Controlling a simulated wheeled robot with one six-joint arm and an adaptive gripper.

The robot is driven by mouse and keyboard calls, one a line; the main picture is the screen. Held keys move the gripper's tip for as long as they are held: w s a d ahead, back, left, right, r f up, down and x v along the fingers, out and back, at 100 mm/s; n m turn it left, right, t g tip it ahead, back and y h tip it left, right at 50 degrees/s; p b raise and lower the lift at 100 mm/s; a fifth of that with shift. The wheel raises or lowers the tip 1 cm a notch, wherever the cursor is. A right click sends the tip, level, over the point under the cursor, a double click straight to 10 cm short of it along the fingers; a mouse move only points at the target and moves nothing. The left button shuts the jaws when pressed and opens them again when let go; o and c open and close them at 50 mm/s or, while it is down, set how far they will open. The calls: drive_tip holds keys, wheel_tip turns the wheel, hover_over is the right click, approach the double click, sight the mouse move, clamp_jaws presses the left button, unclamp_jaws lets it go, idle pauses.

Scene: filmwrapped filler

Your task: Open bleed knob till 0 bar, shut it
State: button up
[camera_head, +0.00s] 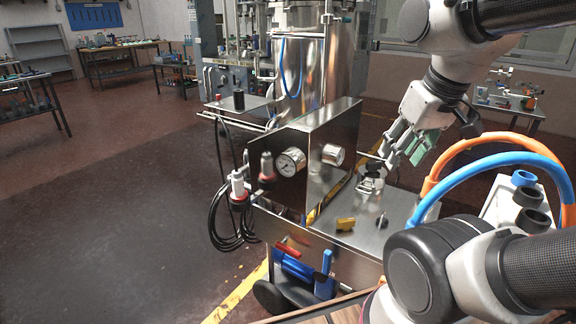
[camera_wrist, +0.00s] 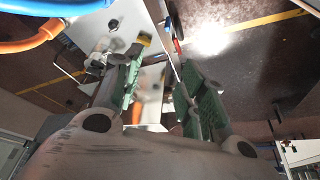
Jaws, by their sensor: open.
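My gripper (camera_head: 404,152) is open and empty, with green finger pads. It hangs above the right part of the steel deck (camera_head: 398,204), right of the box panel. In the wrist view my gripper (camera_wrist: 160,100) has its fingers apart with nothing between them. A round pressure gauge (camera_head: 291,161) faces left on the steel box; its reading is too small to tell. A dark fitting with a black top handle (camera_head: 370,180) stands on the deck just left of and below my fingers. A small dark knob (camera_head: 382,220) is nearer the front. I cannot tell which is the bleed knob.
A steel box panel (camera_head: 335,128) stands left of my gripper, with a second round metal fitting (camera_head: 333,155) on it. A yellow part (camera_head: 345,224) lies on the deck. Red-and-white fittings (camera_head: 238,187) and black cables (camera_head: 230,236) hang at left. The floor at left is clear.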

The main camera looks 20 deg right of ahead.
drive_tip(key=m+g, duration=0.4)
drive_tip(key=m, duration=1.4)
hover_over(346, 219)
drive_tip(key=f, duration=3)
drive_tip(key=shift+s+f, duration=0.25)
drive_tip(key=shift+w+m, duration=0.2)
drive_tip(key=shift+m, duration=0.1)
drive_tip(key=shift+f+m, duration=0.1)
drive_tip(key=shift+m, duration=0.2)
wheel_tip(346, 219, down, 8)
drive_tip(key=shift+r, duration=0.2)
